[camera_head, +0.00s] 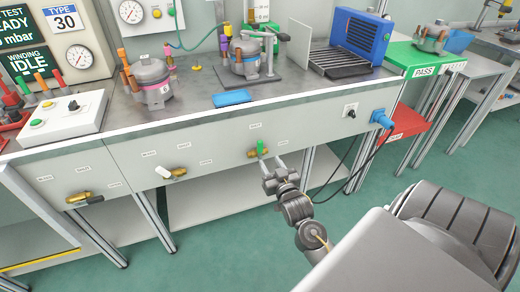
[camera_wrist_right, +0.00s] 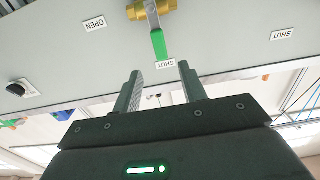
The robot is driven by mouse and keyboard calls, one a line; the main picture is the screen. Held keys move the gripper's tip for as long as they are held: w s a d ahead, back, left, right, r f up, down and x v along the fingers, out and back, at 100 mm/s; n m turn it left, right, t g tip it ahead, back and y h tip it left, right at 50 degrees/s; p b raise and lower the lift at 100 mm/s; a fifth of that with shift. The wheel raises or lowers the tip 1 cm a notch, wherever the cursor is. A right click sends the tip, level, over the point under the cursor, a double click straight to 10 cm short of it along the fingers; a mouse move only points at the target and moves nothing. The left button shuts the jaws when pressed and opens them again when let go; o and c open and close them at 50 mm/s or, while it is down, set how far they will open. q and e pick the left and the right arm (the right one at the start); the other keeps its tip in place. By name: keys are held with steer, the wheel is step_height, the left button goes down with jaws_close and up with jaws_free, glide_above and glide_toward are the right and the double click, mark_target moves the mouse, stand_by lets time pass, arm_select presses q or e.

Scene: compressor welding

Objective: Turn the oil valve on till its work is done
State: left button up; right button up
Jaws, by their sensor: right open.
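A valve with a brass body (camera_head: 253,154) and a green lever (camera_head: 261,147) is on the bench's grey front panel. In the right wrist view its brass body (camera_wrist_right: 152,10) is at the top edge, and the green lever (camera_wrist_right: 159,44) points at a SHUT label (camera_wrist_right: 166,64). An OPEN label (camera_wrist_right: 95,24) is to one side of it. My right gripper (camera_head: 273,165) is open and empty, just in front of the green lever. In the wrist view its fingertips (camera_wrist_right: 160,72) are spread to either side of the lever's line, apart from it. My left gripper is not shown.
A valve with a white lever (camera_head: 163,172) and one with a black lever (camera_head: 94,199) sit farther left on the panel. A black knob (camera_head: 351,113) and a blue fitting (camera_head: 382,119) with a hanging cable are to the right. The bench top (camera_head: 205,115) overhangs the panel.

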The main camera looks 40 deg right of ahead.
mark_target(261, 147)
steer(key=x, duration=1)
steer(key=shift+w+d, duration=0.1)
steer(key=shift+w, duration=0.2)
jaws_close()
